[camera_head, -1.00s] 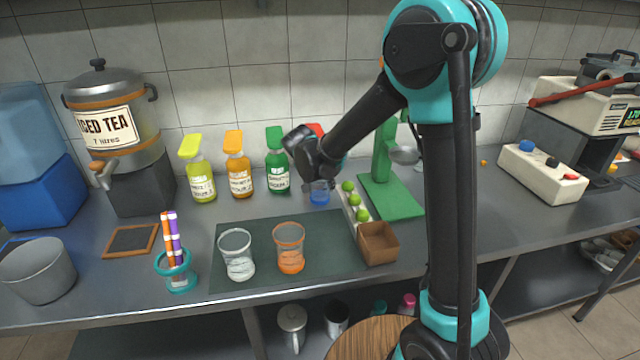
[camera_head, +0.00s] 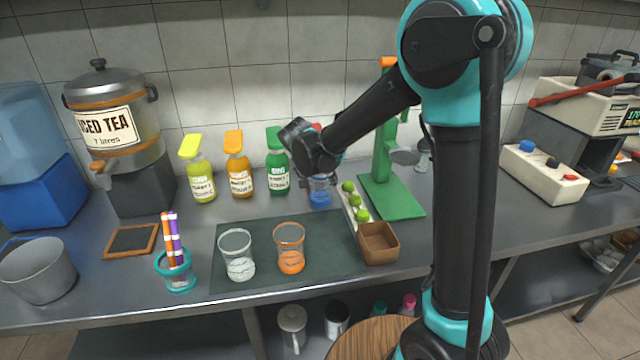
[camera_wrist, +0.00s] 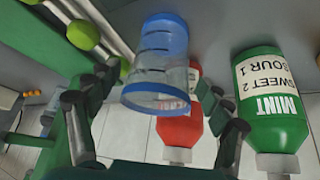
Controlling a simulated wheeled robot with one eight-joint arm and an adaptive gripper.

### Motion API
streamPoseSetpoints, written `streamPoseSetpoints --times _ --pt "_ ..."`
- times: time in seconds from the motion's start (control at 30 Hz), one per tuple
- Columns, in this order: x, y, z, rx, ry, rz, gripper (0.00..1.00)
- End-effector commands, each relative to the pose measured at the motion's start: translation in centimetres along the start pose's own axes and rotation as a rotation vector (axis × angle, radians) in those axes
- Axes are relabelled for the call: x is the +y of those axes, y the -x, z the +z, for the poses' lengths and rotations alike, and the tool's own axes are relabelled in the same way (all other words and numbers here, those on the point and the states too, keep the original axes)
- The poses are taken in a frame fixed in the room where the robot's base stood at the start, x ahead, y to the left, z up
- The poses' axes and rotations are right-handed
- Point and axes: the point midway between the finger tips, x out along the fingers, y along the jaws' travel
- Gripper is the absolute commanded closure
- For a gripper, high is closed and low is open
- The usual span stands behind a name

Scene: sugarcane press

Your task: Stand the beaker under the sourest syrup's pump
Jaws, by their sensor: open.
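A clear beaker with a blue rim and blue base (camera_head: 320,194) stands on the counter, in front of the red pump bottle (camera_wrist: 180,130). In the wrist view the picture is inverted and the beaker (camera_wrist: 158,62) lies between the two spread fingers. My gripper (camera_wrist: 155,125) is open, with no clear finger contact on it. The green mint bottle (camera_head: 277,172) reads "sweet 2, sour 1" in the wrist view (camera_wrist: 270,105). An orange bottle (camera_head: 238,172) and a yellow bottle (camera_head: 200,178) stand left of it, labels too small to read. The red bottle's label is mostly hidden.
A clear cup (camera_head: 237,262) and an orange-rimmed cup (camera_head: 290,258) stand on a dark mat (camera_head: 330,255). A straw holder (camera_head: 178,280) stands front left.

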Motion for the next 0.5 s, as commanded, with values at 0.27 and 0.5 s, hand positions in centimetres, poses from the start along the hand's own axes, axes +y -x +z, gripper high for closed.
streamPoseSetpoints --times 0.27,0.5 --pt "0.0 5.8 0.0 0.001 0.001 -0.001 0.21" --pt "0.0 8.5 0.0 0.0 0.0 0.001 0.21"
